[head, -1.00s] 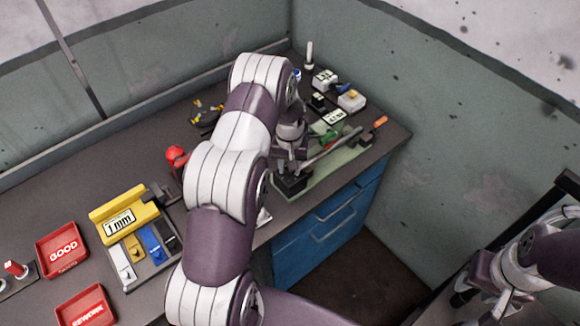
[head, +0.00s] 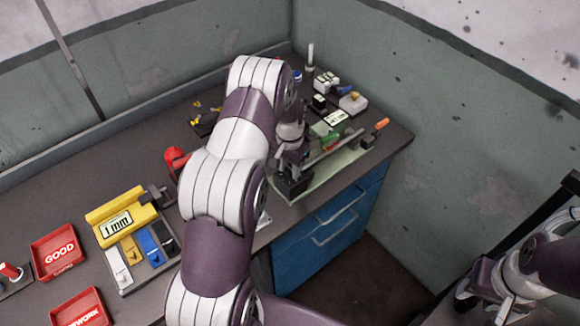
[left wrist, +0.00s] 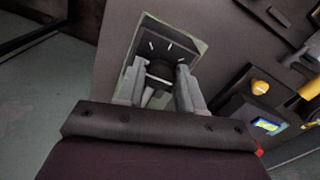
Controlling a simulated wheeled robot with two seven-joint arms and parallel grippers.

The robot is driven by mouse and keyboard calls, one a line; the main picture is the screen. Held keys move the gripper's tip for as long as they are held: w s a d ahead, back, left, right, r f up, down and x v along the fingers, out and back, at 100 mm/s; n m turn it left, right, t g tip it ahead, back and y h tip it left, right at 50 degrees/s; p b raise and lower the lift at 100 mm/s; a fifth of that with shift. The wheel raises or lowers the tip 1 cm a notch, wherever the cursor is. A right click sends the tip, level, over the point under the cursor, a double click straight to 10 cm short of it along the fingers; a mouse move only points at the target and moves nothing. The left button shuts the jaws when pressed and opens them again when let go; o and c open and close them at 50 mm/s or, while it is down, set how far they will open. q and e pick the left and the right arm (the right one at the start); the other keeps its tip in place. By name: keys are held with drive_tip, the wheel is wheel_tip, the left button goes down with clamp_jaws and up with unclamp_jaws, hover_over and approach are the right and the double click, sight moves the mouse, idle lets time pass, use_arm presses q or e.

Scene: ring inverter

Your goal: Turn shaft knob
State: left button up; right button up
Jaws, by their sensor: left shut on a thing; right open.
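The fixture with the shaft (head: 328,150) lies on a pale green mat (head: 332,177) at the right end of the bench in the head view. Its dark block (head: 293,187) is at the front left end. In the left wrist view, the dark plate with white tick marks (left wrist: 172,41) faces me, with the dark knob (left wrist: 160,70) in front of it. My left gripper (left wrist: 160,88) is shut on the knob, a finger at each side. In the head view the left arm partly hides the fixture. My right gripper (head: 484,288) is open and empty at the lower right, away from the bench.
A yellow 1 mm gauge (head: 120,222) and a tray of coloured pieces (head: 144,262) lie left of my arm. Red GOOD (head: 58,270) and REWORK (head: 82,308) trays are further left. Small parts (head: 328,82) stand behind the fixture. A wall bounds the right.

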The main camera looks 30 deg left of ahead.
sight(290, 170)
use_arm(q)
drive_tip(key=shift+r, duration=0.1)
drive_tip(key=o, duration=0.9)
drive_tip(key=shift+c, duration=0.2)
drive_tip(key=shift+o, duration=0.9)
wheel_tip(290, 170, up, 13)
drive_tip(key=b, duration=0.3)
